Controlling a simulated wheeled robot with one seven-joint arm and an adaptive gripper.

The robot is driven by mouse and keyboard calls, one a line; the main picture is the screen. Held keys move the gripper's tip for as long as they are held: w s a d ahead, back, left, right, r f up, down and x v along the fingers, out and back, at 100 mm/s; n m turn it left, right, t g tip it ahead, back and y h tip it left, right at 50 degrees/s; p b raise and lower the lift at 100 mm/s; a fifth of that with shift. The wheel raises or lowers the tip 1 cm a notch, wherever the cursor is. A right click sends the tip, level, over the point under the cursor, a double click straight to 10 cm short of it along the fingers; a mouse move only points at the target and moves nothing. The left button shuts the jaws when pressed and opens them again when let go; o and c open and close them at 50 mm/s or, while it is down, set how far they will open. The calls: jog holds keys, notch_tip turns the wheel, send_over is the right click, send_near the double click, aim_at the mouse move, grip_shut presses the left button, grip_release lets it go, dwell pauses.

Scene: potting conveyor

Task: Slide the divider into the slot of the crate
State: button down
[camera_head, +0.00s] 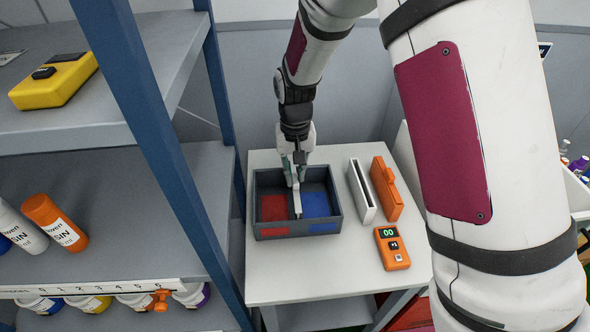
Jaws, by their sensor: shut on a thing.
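The crate (298,230) is a dark grey open box on the white table, with a red floor on its left half and a blue floor on its right half. My gripper (295,180) points down over the middle of the crate, near its back half. It is shut on a thin grey piece, seemingly the divider (297,207), which stands roughly upright along the line between red and blue. The fingers hide much of the divider. I cannot tell whether its edges sit in the slot or how deep it is.
Right of the crate on the table (285,275) are a narrow white slotted holder (361,190), an orange piece (386,188) and an orange device with a green display (392,248). A shelf with a blue post (165,155) stands close on the left. The table front is clear.

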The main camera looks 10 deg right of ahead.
jog(key=shift+f+b, duration=0.3)
jog(key=shift+f, duration=0.85)
jog(key=c, duration=1.5)
grip_release()
notch_tip(320, 180, up, 12)
